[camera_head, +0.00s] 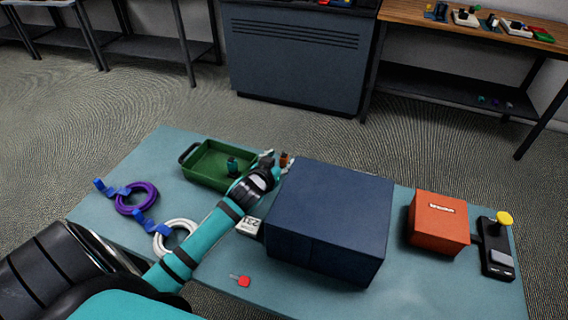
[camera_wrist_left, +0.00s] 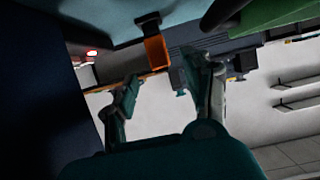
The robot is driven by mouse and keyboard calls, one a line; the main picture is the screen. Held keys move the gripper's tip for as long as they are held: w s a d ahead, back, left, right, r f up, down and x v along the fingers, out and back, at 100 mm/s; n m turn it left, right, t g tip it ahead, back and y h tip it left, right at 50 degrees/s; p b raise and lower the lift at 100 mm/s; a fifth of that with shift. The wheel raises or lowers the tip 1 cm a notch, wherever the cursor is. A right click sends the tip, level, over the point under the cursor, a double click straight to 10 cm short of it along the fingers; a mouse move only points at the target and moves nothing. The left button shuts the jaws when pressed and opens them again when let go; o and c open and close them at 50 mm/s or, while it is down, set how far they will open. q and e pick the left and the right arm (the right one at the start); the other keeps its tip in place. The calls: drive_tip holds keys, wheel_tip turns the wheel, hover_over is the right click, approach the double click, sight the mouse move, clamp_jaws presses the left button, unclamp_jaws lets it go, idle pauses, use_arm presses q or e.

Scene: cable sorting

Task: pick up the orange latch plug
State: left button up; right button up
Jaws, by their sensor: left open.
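The orange latch plug (camera_wrist_left: 156,53), with a black end, shows near the top middle of the left wrist view, which appears upside down. In the head view only a small orange-brown part of it (camera_head: 284,159) shows, between my left gripper and the large navy box. My left gripper (camera_head: 272,160) is over the far part of the table, beside the green tray. In the left wrist view its two fingers (camera_wrist_left: 168,88) are apart with nothing held between them. The plug appears beyond the fingertips, between them in the picture; contact is not visible. My right gripper is out of view.
The tall navy box (camera_head: 325,215) stands close right of my left gripper, the green tray (camera_head: 205,177) close left. Purple (camera_head: 137,198) and white (camera_head: 178,235) cable coils, a red key-like item (camera_head: 243,281), an orange box (camera_head: 438,222) and a black device with yellow knob (camera_head: 496,250) share the table.

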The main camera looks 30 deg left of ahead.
sight(283, 157)
use_arm(q)
drive_tip(key=x, duration=0.4)
drive_tip(key=shift+w+a, duration=0.15)
drive_tip(key=shift+w, duration=0.05)
drive_tip(key=shift+c, duration=0.4)
clamp_jaws()
